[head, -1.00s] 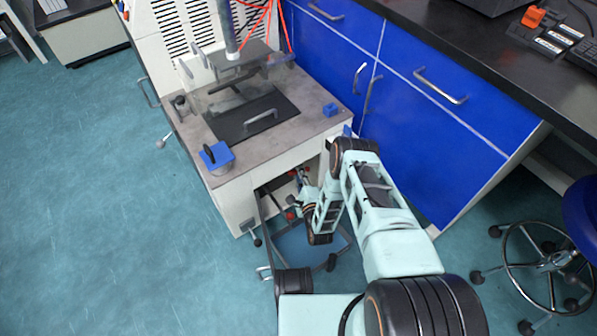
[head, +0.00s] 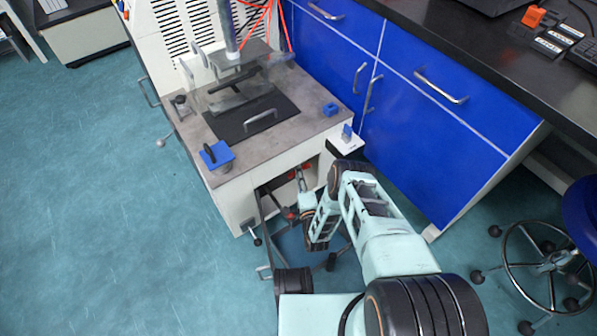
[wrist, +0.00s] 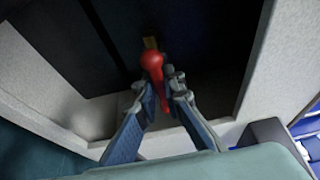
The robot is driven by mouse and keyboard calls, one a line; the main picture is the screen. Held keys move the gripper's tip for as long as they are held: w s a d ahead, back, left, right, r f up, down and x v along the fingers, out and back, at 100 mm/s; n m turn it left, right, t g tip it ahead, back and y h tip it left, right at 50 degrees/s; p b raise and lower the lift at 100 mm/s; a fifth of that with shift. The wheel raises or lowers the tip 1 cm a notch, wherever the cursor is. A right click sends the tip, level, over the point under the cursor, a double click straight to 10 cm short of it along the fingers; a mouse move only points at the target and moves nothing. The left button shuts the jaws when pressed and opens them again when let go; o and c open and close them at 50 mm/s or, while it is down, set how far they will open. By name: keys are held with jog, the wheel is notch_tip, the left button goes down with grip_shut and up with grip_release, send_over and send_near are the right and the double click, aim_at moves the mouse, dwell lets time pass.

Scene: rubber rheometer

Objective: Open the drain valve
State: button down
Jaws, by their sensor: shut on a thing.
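The drain valve shows in the wrist view as a red handle (wrist: 153,62) with a rounded end, in front of a small brass-coloured fitting (wrist: 150,43). My gripper (wrist: 158,84) has its two fingers on either side of the red handle and is shut on it. The lower part of the handle shows between the fingers. In the head view my arm reaches into the open lower compartment of the machine.
The compartment's pale frame (wrist: 254,75) stands close to the right of my gripper, with a dark interior behind. The machine's worktop (head: 310,125) is above. Blue cabinets (head: 430,130) stand at the right, close to my arm. The floor at the left (head: 90,210) is clear.

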jog(key=c, duration=2)
grip_release()
jog(key=shift+c, duration=0.2)
